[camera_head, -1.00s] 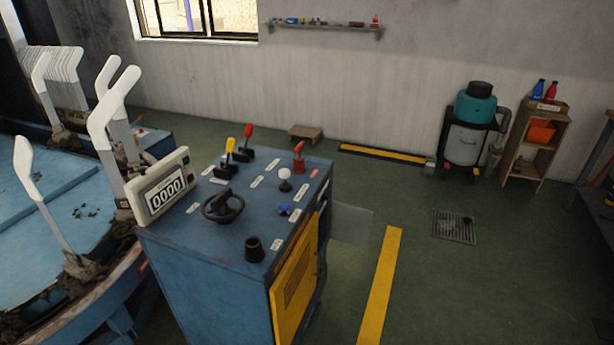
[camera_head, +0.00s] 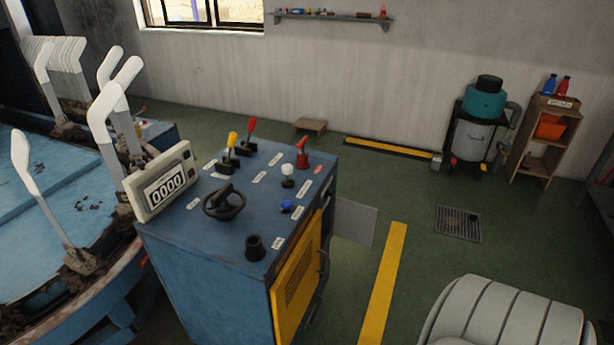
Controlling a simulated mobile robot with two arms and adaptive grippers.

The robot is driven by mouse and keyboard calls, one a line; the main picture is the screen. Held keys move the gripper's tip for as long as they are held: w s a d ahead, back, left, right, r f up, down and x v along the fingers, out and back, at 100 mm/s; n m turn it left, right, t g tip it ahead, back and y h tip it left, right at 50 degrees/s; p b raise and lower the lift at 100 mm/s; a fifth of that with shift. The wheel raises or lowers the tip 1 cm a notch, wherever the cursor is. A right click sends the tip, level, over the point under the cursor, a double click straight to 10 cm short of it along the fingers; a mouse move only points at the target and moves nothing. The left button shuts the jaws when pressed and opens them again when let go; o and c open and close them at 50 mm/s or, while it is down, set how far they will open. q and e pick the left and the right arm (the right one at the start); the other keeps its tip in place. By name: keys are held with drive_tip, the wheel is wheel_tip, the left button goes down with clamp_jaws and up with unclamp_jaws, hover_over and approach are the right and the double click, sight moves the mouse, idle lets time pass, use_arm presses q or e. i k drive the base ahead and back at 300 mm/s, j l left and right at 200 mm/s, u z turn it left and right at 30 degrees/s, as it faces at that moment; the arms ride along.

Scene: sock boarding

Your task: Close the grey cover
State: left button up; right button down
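The grey cover (camera_head: 355,222) is a flat panel sticking out from the right side of the blue control cabinet (camera_head: 205,285), beyond the yellow side door (camera_head: 297,280). It stands open, away from the cabinet side. Its hinge side is partly hidden behind the cabinet corner. Neither gripper shows in this view. A pale ribbed arm part, mine, shows at the bottom right, well apart from the cover.
The cabinet top holds a counter display (camera_head: 165,188), a black handwheel (camera_head: 223,203), and several levers and knobs. The machine with white sock forms (camera_head: 107,115) stands at left. Green floor with a yellow stripe (camera_head: 384,285) is free right of the cabinet.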

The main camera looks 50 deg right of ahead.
sight(353, 221)
drive_tip(key=l+u, duration=0.25)
drive_tip(key=l, duration=0.35)
drive_tip(key=l+u, duration=0.3)
drive_tip(key=l, duration=0.3)
drive_tip(key=k+l+u, duration=0.1)
drive_tip(key=l+u, duration=0.15)
drive_tip(key=l, duration=0.35)
drive_tip(key=k+l+u, duration=0.1)
drive_tip(key=l+u, duration=0.15)
drive_tip(key=l, duration=0.3)
drive_tip(key=k+l, duration=0.1)
drive_tip(key=l, duration=0.35)
drive_tip(key=k+l, duration=0.15)
drive_tip(key=l, duration=0.25)
drive_tip(key=k+l+u, duration=0.1)
drive_tip(key=l, duration=0.35)
drive_tip(key=k+l, duration=0.15)
drive_tip(key=l, duration=0.25)
drive_tip(key=k+l, duration=0.15)
drive_tip(key=l, duration=0.3)
drive_tip(key=k+l+u, duration=0.1)
drive_tip(key=l, duration=0.3)
drive_tip(key=k+l, duration=0.6)
